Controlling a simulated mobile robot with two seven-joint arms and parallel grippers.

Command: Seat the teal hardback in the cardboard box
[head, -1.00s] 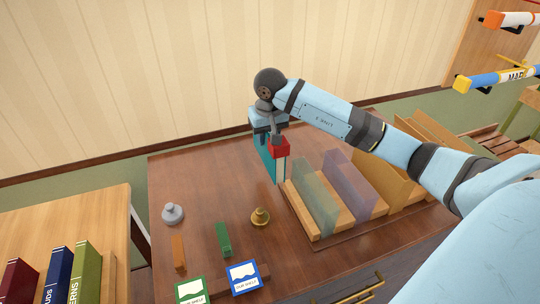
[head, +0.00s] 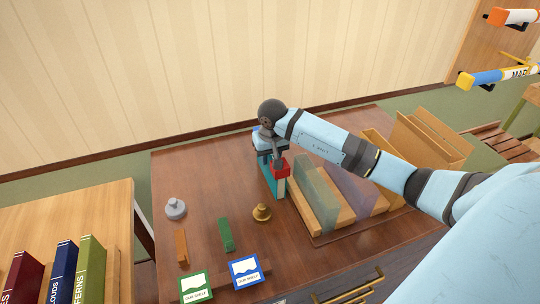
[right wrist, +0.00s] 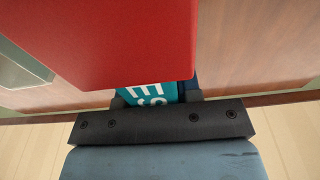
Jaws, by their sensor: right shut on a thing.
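The teal hardback (head: 266,178) stands upright on or just above the brown table, left of the slotted rack. My right gripper (head: 269,152) is shut on its upper part from above. In the right wrist view the teal cover (right wrist: 150,94) shows white letters between the fingers, with a dark blue strip beside it. A red block-like thing (head: 281,168) is close against the book's right side; its red face (right wrist: 125,40) fills much of the wrist view. A tan open-topped shape, apparently the cardboard box (head: 418,146), stands at the back right, partly behind my arm. My left gripper is not visible.
The wooden rack (head: 331,227) with translucent dividers is right of the book. The table's back left is clear.

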